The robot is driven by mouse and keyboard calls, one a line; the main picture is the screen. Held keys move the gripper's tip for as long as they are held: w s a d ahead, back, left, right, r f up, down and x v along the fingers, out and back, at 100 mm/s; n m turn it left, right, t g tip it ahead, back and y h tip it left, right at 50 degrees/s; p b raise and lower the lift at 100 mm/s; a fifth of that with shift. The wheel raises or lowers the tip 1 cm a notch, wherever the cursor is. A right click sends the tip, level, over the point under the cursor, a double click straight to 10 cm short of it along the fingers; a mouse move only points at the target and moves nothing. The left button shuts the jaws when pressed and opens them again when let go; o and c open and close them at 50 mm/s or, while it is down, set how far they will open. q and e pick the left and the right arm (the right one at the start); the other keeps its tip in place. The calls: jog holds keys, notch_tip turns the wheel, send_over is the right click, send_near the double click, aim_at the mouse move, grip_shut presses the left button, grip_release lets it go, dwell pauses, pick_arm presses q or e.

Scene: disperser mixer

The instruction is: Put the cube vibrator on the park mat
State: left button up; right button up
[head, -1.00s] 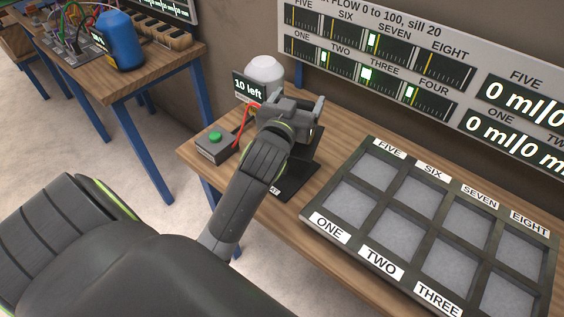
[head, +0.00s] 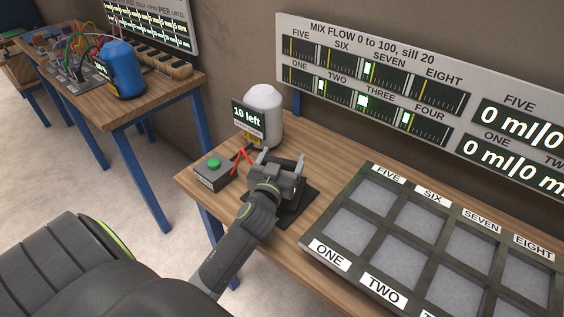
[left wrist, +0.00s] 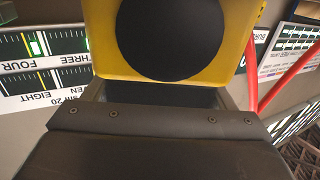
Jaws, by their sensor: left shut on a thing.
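The cube vibrator (left wrist: 172,38) fills the top of the left wrist view as a yellow body with a large round black face. My left gripper (head: 281,165) is shut on it. In the head view the gripper and wrist mostly hide the vibrator. The park mat (head: 300,207) is a dark flat square on the wooden bench. The gripper is over the mat and covers much of it. I cannot tell whether the vibrator touches the mat. My right gripper is not in view.
A grey box with a green button (head: 213,174) and a red lead (head: 241,158) are left of the gripper. A white-topped container (head: 263,115) with a "10 left" sign stands behind. A dark tray of labelled cells (head: 347,272) lies to the right. A flow display (head: 455,82) is behind.

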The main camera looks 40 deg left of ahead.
pick_arm(q)
jog(key=shift+f, duration=0.15)
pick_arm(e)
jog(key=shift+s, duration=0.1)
pick_arm(q)
jog(key=shift+f, duration=0.1)
jog(key=o, duration=1.8)
jog(key=shift+c, duration=0.2)
jog(key=shift+o, duration=1.4)
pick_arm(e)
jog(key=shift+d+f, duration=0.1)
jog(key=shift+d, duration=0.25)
